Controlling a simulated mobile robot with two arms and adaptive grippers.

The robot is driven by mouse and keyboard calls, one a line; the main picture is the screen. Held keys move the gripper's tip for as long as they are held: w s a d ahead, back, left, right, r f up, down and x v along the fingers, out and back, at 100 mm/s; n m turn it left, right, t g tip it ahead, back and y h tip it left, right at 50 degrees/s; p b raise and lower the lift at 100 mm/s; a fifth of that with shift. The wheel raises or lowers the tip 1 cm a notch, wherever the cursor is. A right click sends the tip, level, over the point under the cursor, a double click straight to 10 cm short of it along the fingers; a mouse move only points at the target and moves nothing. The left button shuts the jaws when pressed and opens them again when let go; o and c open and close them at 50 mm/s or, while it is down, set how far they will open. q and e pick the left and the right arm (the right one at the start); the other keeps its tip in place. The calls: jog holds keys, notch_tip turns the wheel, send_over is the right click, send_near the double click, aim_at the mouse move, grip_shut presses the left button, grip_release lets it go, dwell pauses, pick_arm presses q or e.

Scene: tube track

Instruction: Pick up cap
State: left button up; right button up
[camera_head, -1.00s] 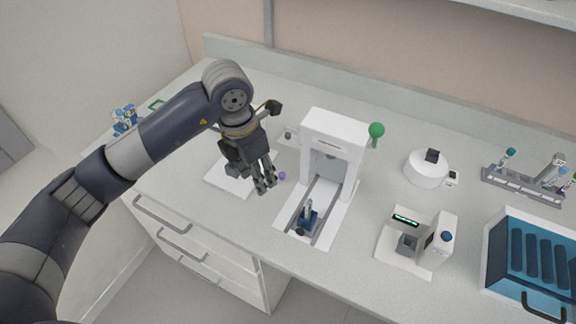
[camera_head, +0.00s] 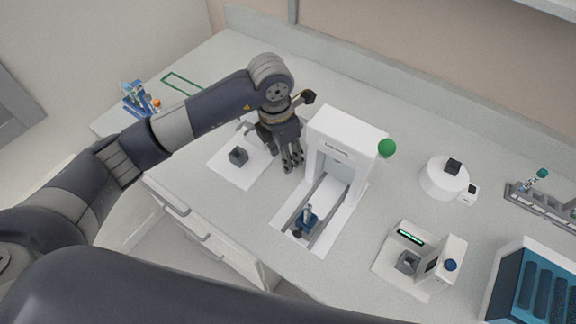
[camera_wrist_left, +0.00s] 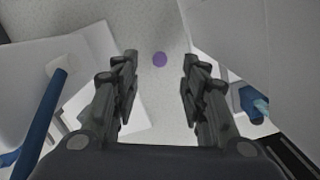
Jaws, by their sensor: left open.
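The purple cap (camera_wrist_left: 160,59) lies on the pale counter in the left wrist view, between and a little beyond the tips of my fingers. My left gripper (camera_wrist_left: 160,85) is open and empty, with one finger on each side of the cap's line. In the head view my left gripper (camera_head: 292,166) points down over the counter, just left of the white gate-like machine. The cap is not visible in the head view. My right gripper is not in view.
The white machine (camera_head: 345,130) with its track stands close to the right of my left gripper. A blue holder (camera_head: 306,220) sits on the track. A white pad with a dark block (camera_head: 238,156) lies to the left. A green ball (camera_head: 387,148) stands behind.

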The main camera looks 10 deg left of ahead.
pick_arm(q)
notch_tip(320, 180, down, 5)
jog(key=p, duration=0.2)
jog(key=shift+w+d+p, duration=0.1)
jog(key=shift+d+p, duration=0.05)
jog(key=shift+p, duration=0.2)
jog(key=shift+f, duration=0.15)
jog(key=shift+w+f, duration=0.1)
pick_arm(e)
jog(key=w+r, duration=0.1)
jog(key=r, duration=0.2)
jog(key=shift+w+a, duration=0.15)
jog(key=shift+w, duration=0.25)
pick_arm(q)
jog(key=c, duration=0.8)
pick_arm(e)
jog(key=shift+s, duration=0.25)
